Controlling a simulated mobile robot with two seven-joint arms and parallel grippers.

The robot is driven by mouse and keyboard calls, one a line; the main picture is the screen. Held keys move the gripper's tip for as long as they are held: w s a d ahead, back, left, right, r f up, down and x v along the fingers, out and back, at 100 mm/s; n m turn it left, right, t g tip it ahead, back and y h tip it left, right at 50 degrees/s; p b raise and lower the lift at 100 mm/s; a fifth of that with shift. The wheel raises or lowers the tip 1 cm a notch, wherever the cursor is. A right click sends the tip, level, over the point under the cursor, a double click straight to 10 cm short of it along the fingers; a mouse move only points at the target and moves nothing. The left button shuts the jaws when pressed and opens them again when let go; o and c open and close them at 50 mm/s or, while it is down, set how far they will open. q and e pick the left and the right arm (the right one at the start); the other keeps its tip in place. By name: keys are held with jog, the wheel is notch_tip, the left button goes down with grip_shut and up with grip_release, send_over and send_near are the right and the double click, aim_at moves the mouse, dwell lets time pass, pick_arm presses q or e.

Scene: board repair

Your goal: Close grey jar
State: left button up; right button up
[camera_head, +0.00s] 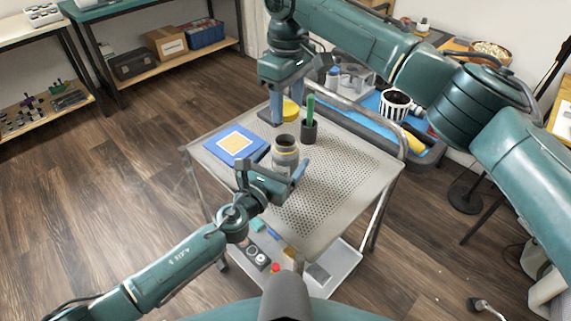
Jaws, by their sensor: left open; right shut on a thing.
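The grey jar (285,157) stands upright on the cart top, with its dark open mouth facing up and no lid on it. My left gripper (271,170) is open, with its blue fingers spread at the near side of the jar. I cannot tell whether they touch it.
The perforated metal cart (325,185) holds a blue board with a yellow-white square (236,144) at left and a dark cup with a green stick (309,128) right of the jar. The cart's right half is clear. A striped cup (394,107) stands beyond its rail.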

pick_arm(q)
jog(key=shift+x, duration=0.75)
jog(key=c, duration=1.5)
pick_arm(e)
jog(key=shift+f, duration=2.5)
jog(key=shift+f, duration=0.85)
jog(key=shift+f, duration=0.55)
